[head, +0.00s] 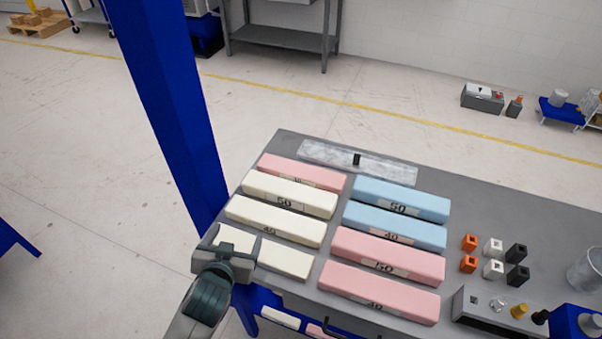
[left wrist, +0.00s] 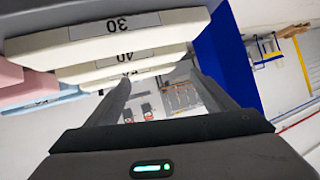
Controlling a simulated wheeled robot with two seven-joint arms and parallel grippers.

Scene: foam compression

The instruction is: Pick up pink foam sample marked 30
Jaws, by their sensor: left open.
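A pink foam block (head: 302,172) lies at the back of the left column on the grey table; its label is too small to read surely. Two more pink blocks lie at the front of the right column, one marked 50 (head: 388,258) and one seemingly 40 (head: 380,291). My left gripper (head: 228,250) is open and empty at the left end of the front cream block (head: 284,260). In the left wrist view, my left gripper (left wrist: 160,90) has its fingers apart, with the cream block marked 30 (left wrist: 110,38) close above them. My right gripper is not in view.
Cream blocks marked 50 (head: 290,194) and 40 (head: 276,221) lie between the pink and front cream blocks. Two blue blocks (head: 402,199) lie at the back right. A blue post (head: 170,100) rises by the table's left edge. Small cubes (head: 493,246) stand at right.

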